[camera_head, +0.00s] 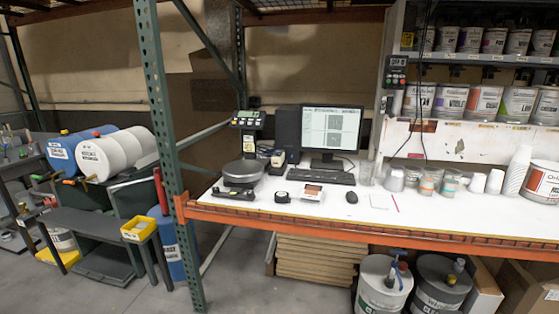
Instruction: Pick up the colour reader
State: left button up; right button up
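No part of my left or right gripper shows in the head view. I cannot tell for sure which thing is the colour reader. A small upright dark device with a pale top (278,160) stands on the white bench top (340,222), left of the monitor. A long low black device (233,194) lies near the bench's front left. A small black rounded thing (281,196) lies to its right, beside a small white-and-brown box (312,193). All are small in the picture and nothing holds them.
A scale (243,173), monitor (331,130), keyboard (321,177) and mouse (352,197) stand on the bench. Cups (428,183) are at the right. A green post (165,130) rises at the bench's left end; an orange beam (370,226) runs along its front. Drums (384,286) stand below.

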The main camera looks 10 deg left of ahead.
aim_at(278, 159)
jog(key=i+j, duration=0.15)
jog(key=i, duration=0.7)
jog(key=i+j, duration=0.15)
jog(key=i, duration=0.65)
jog(key=j+u, duration=0.05)
